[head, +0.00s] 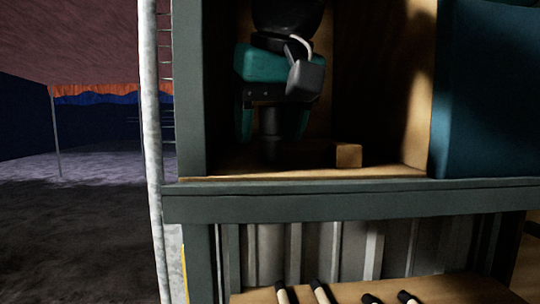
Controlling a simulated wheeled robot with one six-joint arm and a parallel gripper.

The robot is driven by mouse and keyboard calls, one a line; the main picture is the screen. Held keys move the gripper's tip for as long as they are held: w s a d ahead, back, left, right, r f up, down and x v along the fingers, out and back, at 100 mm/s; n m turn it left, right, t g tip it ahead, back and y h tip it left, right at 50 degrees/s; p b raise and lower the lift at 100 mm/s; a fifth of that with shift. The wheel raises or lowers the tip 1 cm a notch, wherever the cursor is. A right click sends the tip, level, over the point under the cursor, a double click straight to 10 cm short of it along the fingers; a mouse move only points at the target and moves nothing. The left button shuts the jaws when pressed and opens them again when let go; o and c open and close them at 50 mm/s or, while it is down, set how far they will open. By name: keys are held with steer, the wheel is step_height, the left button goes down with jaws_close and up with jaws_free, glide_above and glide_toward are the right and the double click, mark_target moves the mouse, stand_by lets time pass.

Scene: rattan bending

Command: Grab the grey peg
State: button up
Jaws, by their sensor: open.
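My gripper (272,136), teal with a black wrist, points down inside a wooden-floored compartment in the head view. Its two teal fingers are apart. A dark grey upright peg (268,147) shows between and below the fingers, with a gap visible on each side. The peg appears to stand on the compartment floor, but its foot is lost in shadow. Its top is hidden behind the gripper body. I cannot tell whether the fingers are level with it in depth.
A small wooden block (348,155) sits right of the peg. The compartment has a grey-green frame (340,205) and a left post (190,90). A teal panel (485,90) stands at right. Several black-tipped light rods (320,292) lie on a lower wooden surface.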

steer(key=shift+w+f, duration=0.15)
steer(key=shift+f, duration=0.35)
steer(key=shift+r, duration=0.15)
steer(key=c, duration=0.9)
steer(key=shift+r, duration=0.1)
